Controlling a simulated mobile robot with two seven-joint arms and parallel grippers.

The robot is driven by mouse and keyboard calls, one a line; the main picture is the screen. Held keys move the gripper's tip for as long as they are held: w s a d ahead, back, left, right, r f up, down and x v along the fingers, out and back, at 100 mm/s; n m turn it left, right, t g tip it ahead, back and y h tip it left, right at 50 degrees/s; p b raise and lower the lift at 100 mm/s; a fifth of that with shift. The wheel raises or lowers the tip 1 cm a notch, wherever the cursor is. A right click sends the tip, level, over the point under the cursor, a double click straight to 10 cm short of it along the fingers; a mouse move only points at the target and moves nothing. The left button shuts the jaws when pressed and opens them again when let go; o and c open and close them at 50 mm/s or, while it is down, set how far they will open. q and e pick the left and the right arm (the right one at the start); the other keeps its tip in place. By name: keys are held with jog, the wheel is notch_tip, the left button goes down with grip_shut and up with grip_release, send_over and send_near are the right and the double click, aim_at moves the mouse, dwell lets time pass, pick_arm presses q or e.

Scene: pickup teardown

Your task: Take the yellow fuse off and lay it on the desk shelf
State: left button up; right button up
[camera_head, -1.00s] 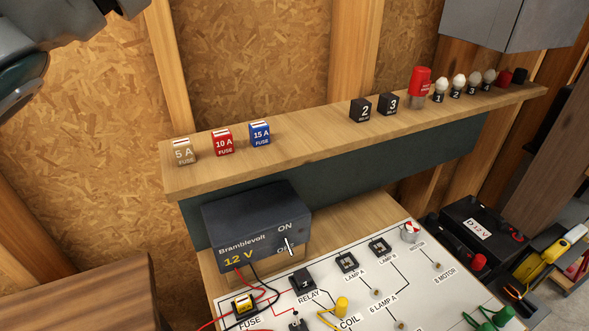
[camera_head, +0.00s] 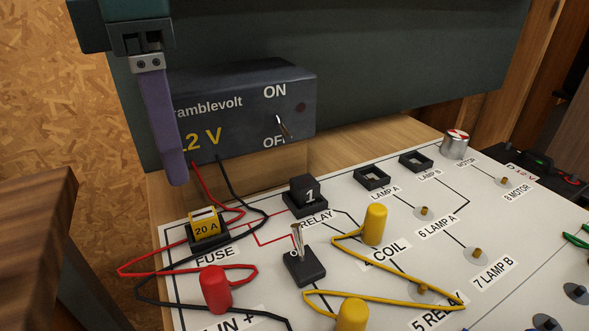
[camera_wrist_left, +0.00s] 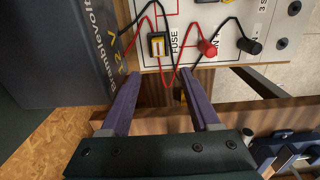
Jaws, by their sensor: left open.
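The yellow 20 A fuse (camera_head: 205,226) sits upright in its black holder on the white circuit board, above the FUSE label. It also shows in the left wrist view (camera_wrist_left: 157,45). My left gripper (camera_head: 172,168) is above and behind the fuse, in front of the power supply's left end; the head view shows one purple finger pointing down. In the left wrist view both fingers (camera_wrist_left: 162,80) are apart with nothing between them, and the fuse lies beyond the tips, roughly between their lines. The shelf top is out of the head view now. My right gripper is not in view.
The 12 V supply (camera_head: 245,112) stands behind the board, its lever near OFF. Red and black wires loop around the fuse holder. The relay (camera_head: 303,190), a red plug (camera_head: 216,288) and yellow plugs stand nearby. A dark panel (camera_head: 380,60) rises behind.

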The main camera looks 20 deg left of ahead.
aim_at(202, 214)
pick_arm(q)
notch_tip(202, 214, down, 4)
jog(key=shift+d+r, duration=0.1)
jog(key=shift+r, duration=0.05)
jog(key=f, duration=0.3)
jog(key=w+f, duration=0.1)
jog(key=shift+w+d+f, duration=0.1)
jog(key=shift+d+f, duration=0.05)
jog(key=shift+d, duration=0.15)
jog(key=shift+f, duration=0.55)
grip_shut()
